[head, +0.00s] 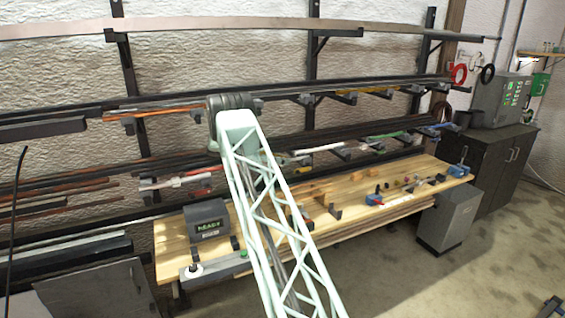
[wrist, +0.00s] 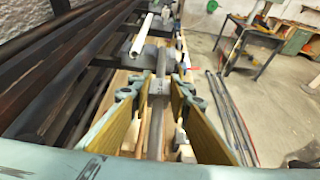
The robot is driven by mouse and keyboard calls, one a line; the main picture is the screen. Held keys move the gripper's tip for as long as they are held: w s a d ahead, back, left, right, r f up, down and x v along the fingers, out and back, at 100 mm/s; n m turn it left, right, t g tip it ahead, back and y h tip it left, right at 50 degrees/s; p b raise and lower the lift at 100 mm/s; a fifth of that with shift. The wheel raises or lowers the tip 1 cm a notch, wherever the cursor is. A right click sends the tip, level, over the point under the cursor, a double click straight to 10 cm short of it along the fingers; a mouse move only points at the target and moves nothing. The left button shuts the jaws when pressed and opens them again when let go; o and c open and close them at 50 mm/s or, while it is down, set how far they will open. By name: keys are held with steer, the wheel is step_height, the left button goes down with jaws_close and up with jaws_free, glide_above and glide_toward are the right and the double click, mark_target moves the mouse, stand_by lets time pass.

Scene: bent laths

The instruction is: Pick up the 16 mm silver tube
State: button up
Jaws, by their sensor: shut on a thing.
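In the wrist view my gripper (wrist: 156,90) points away along the rack, its two yellow-lined fingers on either side of a grey, silver-looking tube (wrist: 155,135). The gripper is shut on this tube, which runs lengthwise between the fingers and on beyond the tips. A small pale block or tag sits on the tube between the fingertips. I cannot read the tube's size. In the head view my lattice arm covers the middle of the rack, and the gripper and held tube cannot be made out there.
A white tube (wrist: 141,38) lies just left of the held tube, and dark bars (wrist: 70,75) fill the rack further left. In the head view, a wooden bench (head: 335,240) stands below the rack with a READY box (head: 207,220). Open floor lies to the right.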

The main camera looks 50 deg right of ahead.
steer(key=shift+r, duration=0.1)
steer(key=shift+r+b, duration=0.45)
steer(key=shift+r, duration=1.1)
steer(key=shift+s+a+r, duration=0.1)
steer(key=s+a+r+b, duration=0.1)
steer(key=s+a+b, duration=0.1)
steer(key=s+a, duration=0.8)
steer(key=shift+s+a+r+b, duration=0.2)
steer(key=shift+s+a+b, duration=0.15)
steer(key=shift+s, duration=0.45)
